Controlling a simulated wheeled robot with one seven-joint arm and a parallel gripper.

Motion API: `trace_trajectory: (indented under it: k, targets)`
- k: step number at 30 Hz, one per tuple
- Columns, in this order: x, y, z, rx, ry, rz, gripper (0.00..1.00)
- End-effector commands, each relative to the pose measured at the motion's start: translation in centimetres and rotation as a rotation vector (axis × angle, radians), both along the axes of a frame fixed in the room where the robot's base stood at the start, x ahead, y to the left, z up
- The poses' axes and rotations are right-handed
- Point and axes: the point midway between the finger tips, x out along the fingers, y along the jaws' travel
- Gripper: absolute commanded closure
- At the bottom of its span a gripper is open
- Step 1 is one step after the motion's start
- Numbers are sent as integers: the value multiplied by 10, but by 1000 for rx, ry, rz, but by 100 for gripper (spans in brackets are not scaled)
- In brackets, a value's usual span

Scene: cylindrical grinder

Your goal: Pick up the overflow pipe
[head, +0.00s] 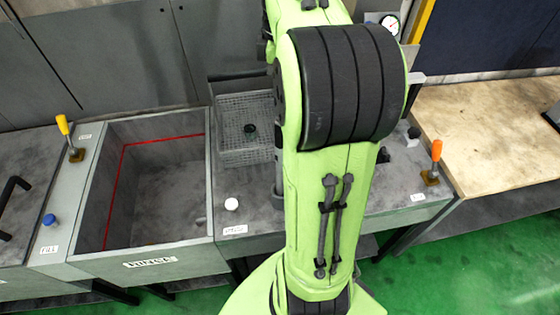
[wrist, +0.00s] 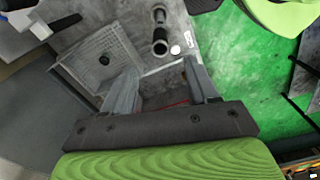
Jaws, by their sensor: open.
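The overflow pipe looks like a grey tube with dark rings at both ends. In the wrist view the pipe (wrist: 160,33) is on the grey deck, just beyond the fingertips, near a white round button. In the head view only a strip of the pipe (head: 279,172) shows at the left edge of my arm, and the rest is hidden. My gripper (wrist: 162,66) is open and empty in the wrist view, with its two grey fingers spread and the pipe apart from them. In the head view my arm hides the gripper.
A wire-mesh basket (head: 246,108) with a dark round piece inside stands behind the deck. The labelled tank (head: 160,258) opens at left. The white button (head: 231,204) sits at the deck's front. An orange-handled lever (head: 435,155) and wooden table (head: 490,125) are at right.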

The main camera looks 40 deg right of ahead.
Motion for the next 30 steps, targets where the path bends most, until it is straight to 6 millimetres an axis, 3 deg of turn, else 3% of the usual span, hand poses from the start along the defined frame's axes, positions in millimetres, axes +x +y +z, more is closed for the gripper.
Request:
trace_trajectory:
  k: [1,3,9,14,21,28,30]
  targets:
    - [-2,0,-22,3,4,-2,42]
    - [-1,0,-41,3,4,-2,42]
    - [-1,1,-86,2,3,-1,42]
    - [0,1,-102,2,1,0,42]
    - [2,1,-143,2,1,-2,42]
    - [3,1,-147,-2,-1,-1,42]
    - [3,1,-147,-2,-1,-1,49]
